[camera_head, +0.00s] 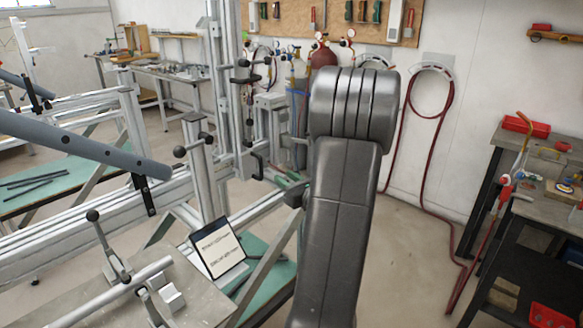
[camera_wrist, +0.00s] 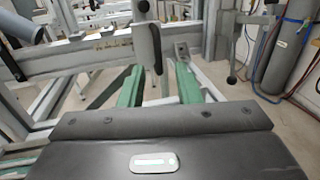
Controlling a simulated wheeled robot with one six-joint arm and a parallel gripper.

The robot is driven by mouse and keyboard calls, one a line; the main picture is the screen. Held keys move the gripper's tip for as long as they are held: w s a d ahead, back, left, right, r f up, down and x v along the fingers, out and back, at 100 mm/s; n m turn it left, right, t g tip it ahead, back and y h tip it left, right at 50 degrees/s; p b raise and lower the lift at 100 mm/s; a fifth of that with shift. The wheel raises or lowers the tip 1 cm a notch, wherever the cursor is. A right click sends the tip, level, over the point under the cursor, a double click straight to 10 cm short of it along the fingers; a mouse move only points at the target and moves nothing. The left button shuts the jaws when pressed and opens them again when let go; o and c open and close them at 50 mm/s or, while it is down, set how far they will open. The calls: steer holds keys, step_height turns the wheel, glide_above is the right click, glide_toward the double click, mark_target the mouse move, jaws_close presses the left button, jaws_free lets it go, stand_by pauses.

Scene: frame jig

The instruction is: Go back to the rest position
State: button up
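My arm fills the middle of the head view as a thick dark grey link, and my gripper is not clearly visible there. In the wrist view the dark gripper body with a small lit green strip spans the bottom. Two green bars, which look like the fingers of my gripper (camera_wrist: 159,68), reach forward from it, apart, with nothing held between them.
An aluminium frame jig (camera_head: 110,200) with clamps and a blue-grey tube (camera_head: 85,143) stands at the left. A label sign (camera_head: 217,247) leans near it. A dark workbench (camera_head: 545,200) stands at the right. Floor (camera_head: 420,230) between is mostly clear; a red hose (camera_head: 447,240) trails there.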

mark_target(261, 163)
steer(key=p+x, duration=0.2)
steer(key=x, duration=1.1)
steer(key=shift+w+a, duration=0.25)
steer(key=shift+a, duration=0.05)
steer(key=shift+s+a, duration=0.3)
steer(key=shift+s, duration=0.15)
